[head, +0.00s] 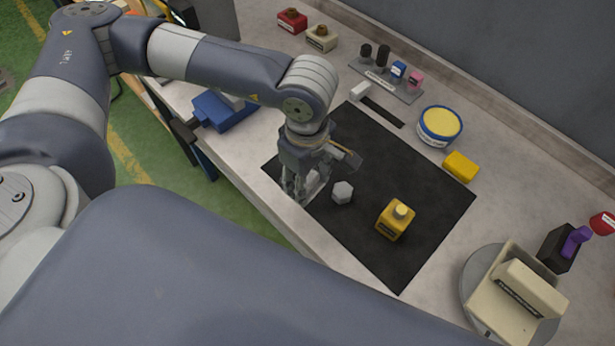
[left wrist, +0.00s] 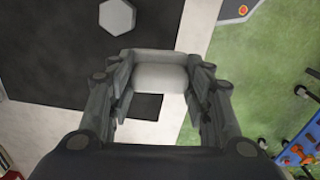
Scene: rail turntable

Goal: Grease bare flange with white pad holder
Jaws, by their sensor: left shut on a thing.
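My left gripper (head: 302,192) points down at the left edge of the black mat (head: 400,275). In the left wrist view its fingers (left wrist: 160,85) are shut on a pale, whitish block (left wrist: 160,77); I cannot tell whether this is the white pad holder. A small white hexagonal piece (head: 342,192) stands on the mat just right of the gripper, apart from it; it also shows in the left wrist view (left wrist: 117,17). A round turntable (head: 475,275) at the lower right carries a cream, labelled part (head: 515,295). No flange is clearly identifiable. My right gripper is out of view.
A yellow labelled block (head: 394,222) stands on the mat. Beyond it are a blue-rimmed tub (head: 440,125) with yellow contents, a yellow block (head: 461,166), a small white block (head: 360,90) and a rack (head: 385,83) of small pieces. A blue item (head: 224,110) lies left.

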